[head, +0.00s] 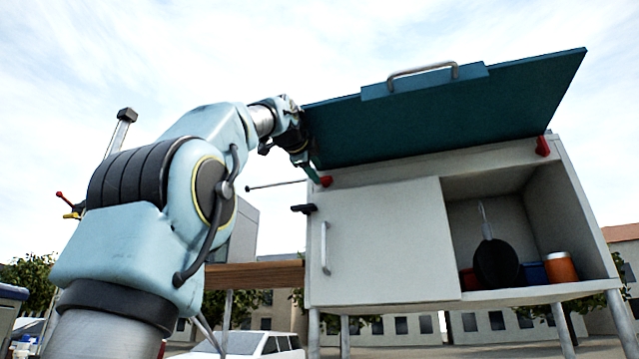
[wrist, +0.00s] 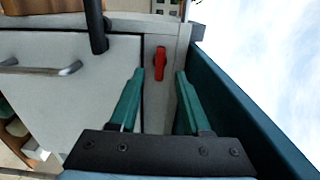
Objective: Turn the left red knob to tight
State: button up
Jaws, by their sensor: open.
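The left red knob (wrist: 160,63) is on the pale front strip of the cabinet, beside the teal lid. In the head view it shows as a small red piece (head: 326,181) under the lid's left end. My gripper (wrist: 158,75) is open, with its green fingers spread. In the wrist view the knob appears in the gap between the fingertips, slightly beyond them, and I see no contact. A second red knob (head: 543,146) is at the right end under the lid.
The raised teal lid (head: 440,115) with a handle slopes over the cabinet, close to my gripper's right in the wrist view. A black lever (wrist: 96,28) stands left of the knob. A white sliding door (head: 385,245) covers the left compartment; a pan (head: 496,263) and pots sit right.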

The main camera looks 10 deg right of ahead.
jog(key=b+v, duration=0.2)
jog(key=v, duration=0.3)
jog(key=shift+s+a, duration=0.2)
jog(key=shift+s, duration=0.15)
dwell(0.3)
